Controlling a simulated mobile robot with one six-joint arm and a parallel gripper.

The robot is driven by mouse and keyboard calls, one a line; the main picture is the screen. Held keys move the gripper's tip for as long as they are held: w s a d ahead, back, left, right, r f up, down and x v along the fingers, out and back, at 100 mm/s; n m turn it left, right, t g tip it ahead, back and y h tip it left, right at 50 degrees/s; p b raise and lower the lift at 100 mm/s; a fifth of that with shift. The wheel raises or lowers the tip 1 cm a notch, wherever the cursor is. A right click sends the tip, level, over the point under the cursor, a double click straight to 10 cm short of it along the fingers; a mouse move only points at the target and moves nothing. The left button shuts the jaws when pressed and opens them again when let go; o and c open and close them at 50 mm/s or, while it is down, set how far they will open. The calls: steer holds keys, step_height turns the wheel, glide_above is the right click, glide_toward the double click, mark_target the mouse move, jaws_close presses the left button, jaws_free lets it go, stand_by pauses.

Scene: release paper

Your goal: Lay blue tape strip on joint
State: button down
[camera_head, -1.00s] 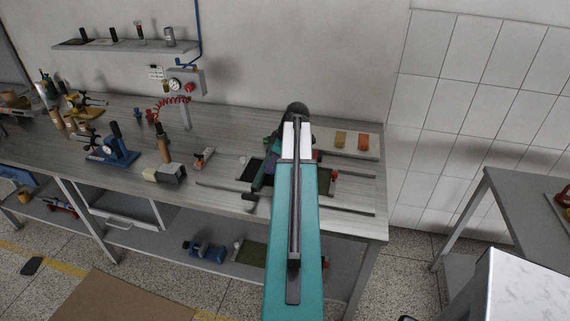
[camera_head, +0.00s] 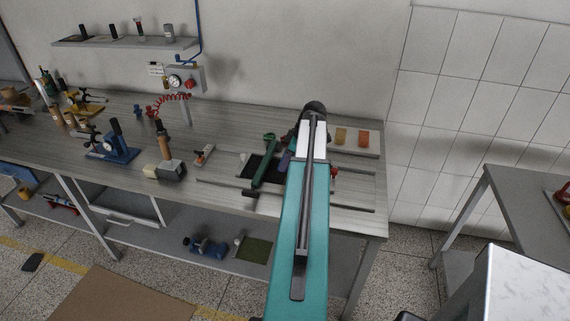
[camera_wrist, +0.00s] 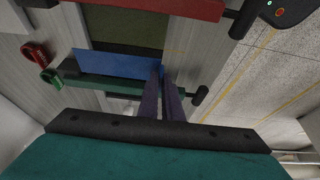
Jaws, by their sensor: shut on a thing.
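A blue tape strip (camera_wrist: 112,65) shows in the wrist view, spread flat across the picture. My gripper (camera_wrist: 158,72) has its dark purple fingers closed on the strip's right end. The strip lies along a green bar (camera_wrist: 110,86) and overlaps the near edge of a dark olive panel (camera_wrist: 125,32). I cannot tell whether it touches the panel. In the head view the green bar (camera_head: 264,163) stands left of my arm, and the strip cannot be made out. The joint is not clearly visible.
A red bar (camera_wrist: 150,8) crosses the panel's far side. A red knob (camera_wrist: 36,53) and a green knob (camera_wrist: 52,78) stick out at the left. A tray (camera_head: 374,151) with orange and tan pieces lies at the bench's back right.

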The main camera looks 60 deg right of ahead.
steer(key=shift+f+b, duration=1.55)
steer(key=shift+f, duration=1.15)
steer(key=shift+f+b, duration=0.5)
steer(key=shift+b, duration=0.1)
stand_by(0.4)
stand_by(0.4)
steer(key=c, duration=1.9)
jaws_free()
steer(key=shift+o, duration=0.2)
steer(key=shift+r, duration=0.1)
steer(key=b+v, duration=0.3)
steer(key=v, duration=1)
steer(key=shift+r, duration=0.25)
steer(key=shift+s+r, duration=0.1)
